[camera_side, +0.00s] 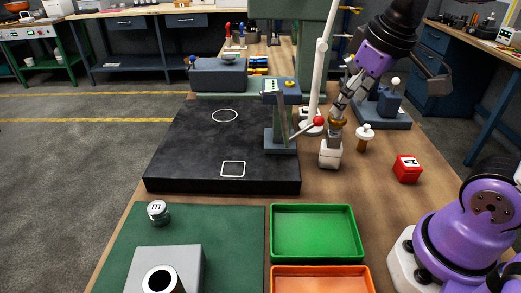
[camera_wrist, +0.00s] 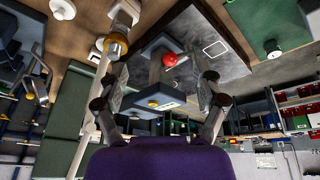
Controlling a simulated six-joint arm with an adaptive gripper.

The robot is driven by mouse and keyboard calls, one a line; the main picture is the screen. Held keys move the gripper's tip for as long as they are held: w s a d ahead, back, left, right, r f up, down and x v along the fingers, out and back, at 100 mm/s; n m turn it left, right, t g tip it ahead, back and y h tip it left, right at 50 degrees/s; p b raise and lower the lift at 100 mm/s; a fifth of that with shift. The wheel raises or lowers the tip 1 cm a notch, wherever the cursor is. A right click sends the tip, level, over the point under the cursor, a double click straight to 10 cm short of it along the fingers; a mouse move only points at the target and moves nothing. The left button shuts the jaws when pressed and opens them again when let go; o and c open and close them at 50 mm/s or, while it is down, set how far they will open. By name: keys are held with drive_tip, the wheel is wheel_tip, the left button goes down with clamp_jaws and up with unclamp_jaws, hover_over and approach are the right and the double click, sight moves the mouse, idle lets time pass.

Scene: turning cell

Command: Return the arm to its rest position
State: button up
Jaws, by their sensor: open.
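My gripper (camera_side: 345,100) is raised over the right part of the bench, its fingers angled down to the left. In the wrist view my gripper (camera_wrist: 163,76) has its two fingers wide apart with nothing held between them. In the side view its tips show close above a white block-like tool with a brass collar (camera_side: 331,155); I cannot tell whether they are apart in depth. The blue-grey press-like fixture (camera_side: 281,115) with a red lever ball (camera_side: 319,121) stands left of the gripper. In the wrist view the red ball (camera_wrist: 170,59) shows between the fingers.
A white post (camera_side: 321,60) rises close left of my gripper. A white-topped amber piece (camera_side: 365,138) and a red block (camera_side: 407,168) are right.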

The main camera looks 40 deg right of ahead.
drive_tip(key=shift+t+y, duration=0.3)
drive_tip(key=shift+t, duration=0.5)
drive_tip(key=s+a+f, duration=0.3)
drive_tip(key=shift+f, duration=0.1)
